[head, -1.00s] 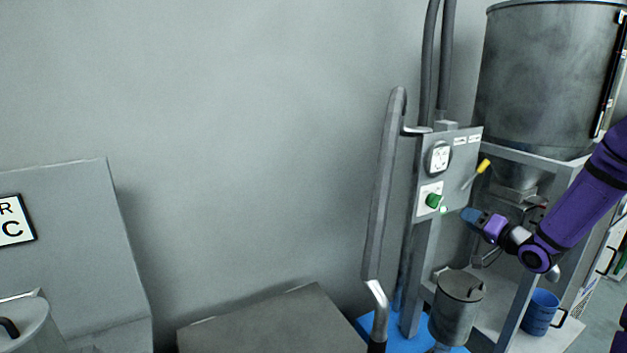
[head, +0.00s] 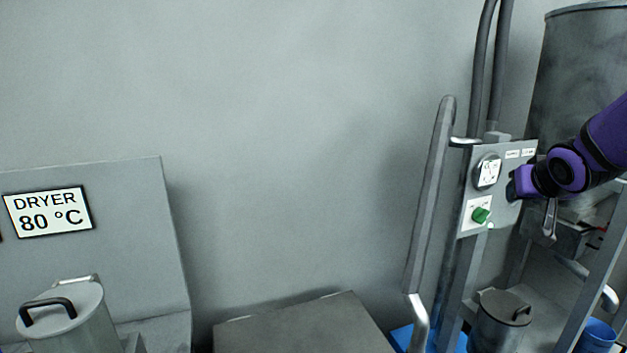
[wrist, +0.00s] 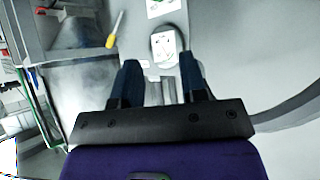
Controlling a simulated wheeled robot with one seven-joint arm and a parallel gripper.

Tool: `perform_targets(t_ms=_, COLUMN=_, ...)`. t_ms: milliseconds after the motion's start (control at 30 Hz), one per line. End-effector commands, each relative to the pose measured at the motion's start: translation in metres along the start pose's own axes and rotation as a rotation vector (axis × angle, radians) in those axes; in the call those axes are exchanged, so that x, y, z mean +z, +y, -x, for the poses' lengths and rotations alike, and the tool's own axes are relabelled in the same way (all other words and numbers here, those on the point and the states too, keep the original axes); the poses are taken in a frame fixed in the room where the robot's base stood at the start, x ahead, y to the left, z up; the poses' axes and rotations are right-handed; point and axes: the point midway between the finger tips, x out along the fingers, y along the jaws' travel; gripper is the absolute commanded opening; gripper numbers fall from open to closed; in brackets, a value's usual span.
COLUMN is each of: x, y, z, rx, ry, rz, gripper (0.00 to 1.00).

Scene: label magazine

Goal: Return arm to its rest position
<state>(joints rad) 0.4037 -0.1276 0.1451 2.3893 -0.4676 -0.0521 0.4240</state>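My purple arm enters from the right in the head view. My gripper (head: 513,188) is small there, in front of the right part of the grey control panel (head: 508,168). In the wrist view my gripper (wrist: 161,78) has its two dark fingers apart with nothing held between them. The white dial (wrist: 165,45) of the panel shows beyond the fingertips, and a yellow-handled lever (wrist: 112,40) shows to the left. In the head view the dial (head: 488,172) and green knob (head: 481,215) are left of my gripper. The yellow handle is hidden there.
A large metal hopper (head: 580,65) stands behind my arm. A dryer sign (head: 48,211) and lidded canister (head: 65,322) are at left.

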Motion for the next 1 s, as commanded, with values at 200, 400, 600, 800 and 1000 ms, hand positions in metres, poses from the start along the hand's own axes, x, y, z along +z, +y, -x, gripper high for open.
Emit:
perform_targets(t_ms=200, x=0.019, y=-0.018, z=0.073, rx=0.043, ry=-0.106, rz=0.039, gripper=0.39)
perform_targets(t_ms=400, x=0.053, y=-0.033, z=0.138, rx=0.02, ry=-0.226, rz=0.065, gripper=0.39)
perform_targets(t_ms=600, x=0.095, y=-0.047, z=0.197, rx=-0.063, ry=-0.349, rz=0.097, gripper=0.39)
perform_targets(t_ms=800, x=0.126, y=-0.055, z=0.233, rx=-0.146, ry=-0.433, rz=0.13, gripper=0.39)
perform_targets(t_ms=1000, x=0.135, y=-0.057, z=0.243, rx=-0.172, ry=-0.459, rz=0.14, gripper=0.39)
